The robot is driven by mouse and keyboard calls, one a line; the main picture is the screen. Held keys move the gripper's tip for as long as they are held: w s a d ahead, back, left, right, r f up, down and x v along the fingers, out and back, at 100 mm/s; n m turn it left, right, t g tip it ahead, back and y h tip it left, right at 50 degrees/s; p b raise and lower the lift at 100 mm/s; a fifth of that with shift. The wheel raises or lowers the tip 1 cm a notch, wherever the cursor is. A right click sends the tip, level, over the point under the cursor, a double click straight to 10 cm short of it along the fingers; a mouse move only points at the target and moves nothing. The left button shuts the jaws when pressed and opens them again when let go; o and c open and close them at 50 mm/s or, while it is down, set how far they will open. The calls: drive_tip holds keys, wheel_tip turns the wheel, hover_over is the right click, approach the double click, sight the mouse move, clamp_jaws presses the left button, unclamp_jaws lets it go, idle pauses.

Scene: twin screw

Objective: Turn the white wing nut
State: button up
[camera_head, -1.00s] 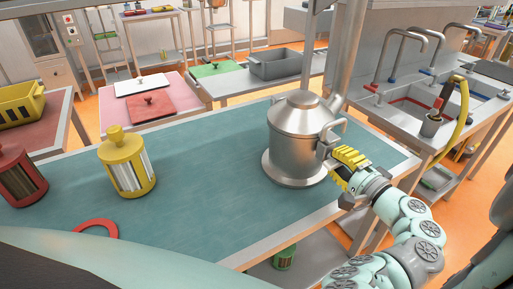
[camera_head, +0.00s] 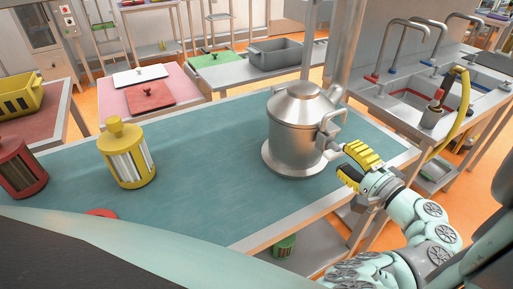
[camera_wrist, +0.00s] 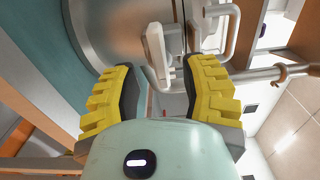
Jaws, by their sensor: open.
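A steel pot (camera_head: 297,135) stands on the green-topped table, with small fittings on its right side. The white wing nut (camera_wrist: 155,52) shows in the wrist view as a pale upright piece on the pot's side, just ahead of and between the finger tips. In the head view it is too small to make out clearly. My gripper (camera_head: 347,163), with yellow ridged fingers, is right of the pot and faces its side. In the wrist view the gripper (camera_wrist: 160,70) is open, with the fingers on either side of the fitting. I cannot tell whether they touch it.
A yellow lidded canister (camera_head: 128,155) and a red one (camera_head: 18,170) stand on the left of the table. Its middle (camera_head: 210,150) is clear. A steel post (camera_head: 349,45) rises behind the pot. A sink with taps (camera_head: 420,85) is at right.

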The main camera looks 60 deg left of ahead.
drive_tip(key=d, duration=0.8)
drive_tip(key=shift+s+d, duration=0.35)
drive_tip(key=shift+d, duration=0.05)
drive_tip(key=shift+w, duration=0.1)
